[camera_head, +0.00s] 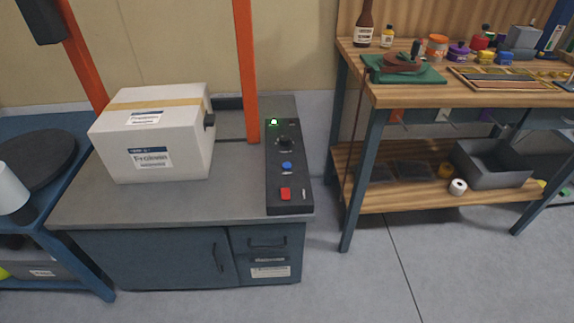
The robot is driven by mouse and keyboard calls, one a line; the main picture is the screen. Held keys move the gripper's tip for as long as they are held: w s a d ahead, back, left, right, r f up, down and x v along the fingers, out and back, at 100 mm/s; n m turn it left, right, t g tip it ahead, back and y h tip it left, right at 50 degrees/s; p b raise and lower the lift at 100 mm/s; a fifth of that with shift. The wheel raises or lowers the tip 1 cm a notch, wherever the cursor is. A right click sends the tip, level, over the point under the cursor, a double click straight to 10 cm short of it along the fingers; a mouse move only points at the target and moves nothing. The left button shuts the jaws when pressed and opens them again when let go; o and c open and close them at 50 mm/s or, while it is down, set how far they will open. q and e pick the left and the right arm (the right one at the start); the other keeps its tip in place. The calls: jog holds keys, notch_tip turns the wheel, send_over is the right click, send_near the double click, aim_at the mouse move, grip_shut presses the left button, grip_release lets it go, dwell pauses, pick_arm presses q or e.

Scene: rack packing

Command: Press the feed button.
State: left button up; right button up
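The black control panel (290,198) lies along the right side of the grey-topped workbench (110,206). On it, from back to front, are a lit green lamp (274,122), a black knob (285,142), a blue button (287,166) and a red button (286,193). The small markings beside them are too small to read, so I cannot tell which is labelled feed. Neither of my grippers is in view, and nothing touches the panel.
A white taped carton (185,155) stands on the bench left of the panel, near the orange posts (246,70). A cluttered wooden workbench (400,95) stands right, with a grey bin (490,165) below. A blue cart (75,205) is left. Floor between benches is clear.

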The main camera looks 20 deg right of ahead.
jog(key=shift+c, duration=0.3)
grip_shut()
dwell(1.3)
